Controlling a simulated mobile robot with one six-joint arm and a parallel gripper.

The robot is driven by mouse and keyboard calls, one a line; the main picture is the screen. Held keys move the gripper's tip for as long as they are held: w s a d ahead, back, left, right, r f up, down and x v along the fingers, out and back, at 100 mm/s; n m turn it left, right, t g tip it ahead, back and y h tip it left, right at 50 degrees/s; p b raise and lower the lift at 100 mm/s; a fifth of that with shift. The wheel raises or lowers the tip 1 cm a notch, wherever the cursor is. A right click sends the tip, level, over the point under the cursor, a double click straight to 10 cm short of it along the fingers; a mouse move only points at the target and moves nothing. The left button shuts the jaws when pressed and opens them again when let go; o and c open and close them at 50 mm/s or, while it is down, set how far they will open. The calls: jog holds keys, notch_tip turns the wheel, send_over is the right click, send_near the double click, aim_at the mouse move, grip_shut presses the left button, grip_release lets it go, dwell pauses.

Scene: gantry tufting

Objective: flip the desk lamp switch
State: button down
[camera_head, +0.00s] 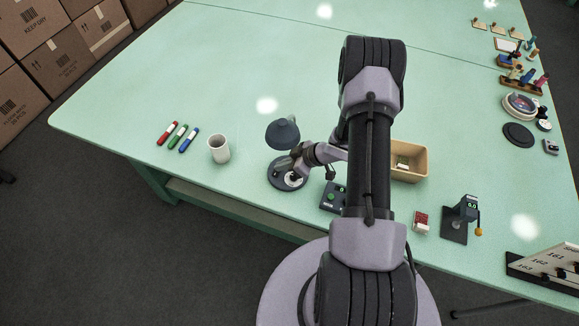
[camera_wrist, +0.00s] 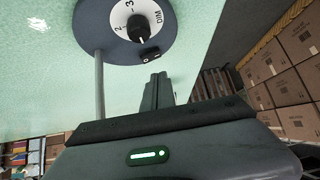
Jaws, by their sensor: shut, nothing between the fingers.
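The desk lamp (camera_head: 283,133) stands upright on the green table, with a dark blue-grey shade over a round base. In the wrist view its base (camera_wrist: 90,12) shows at the top, with a white dial marked with numbers and "DIM" and a black knob (camera_wrist: 141,28). The small black lamp switch (camera_wrist: 150,55) sits at the base's edge, below the dial in the picture. My gripper (camera_wrist: 158,78) is shut and empty, its fingertips just below the switch in the picture. I cannot tell whether they touch it. In the head view, my gripper reaches over the lamp base and partly hides it.
A white cup (camera_head: 218,149) and red, green and blue markers (camera_head: 178,136) lie left of the lamp. A dark box with green buttons (camera_head: 333,197) stands close to its right. A tan bin (camera_head: 424,162) is beyond my arm. The table behind the lamp is clear.

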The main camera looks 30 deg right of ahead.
jog(key=p+v, duration=0.1)
jog(key=v, duration=0.9)
jog(key=shift+d, duration=0.2)
jog(key=shift+s+f, duration=0.1)
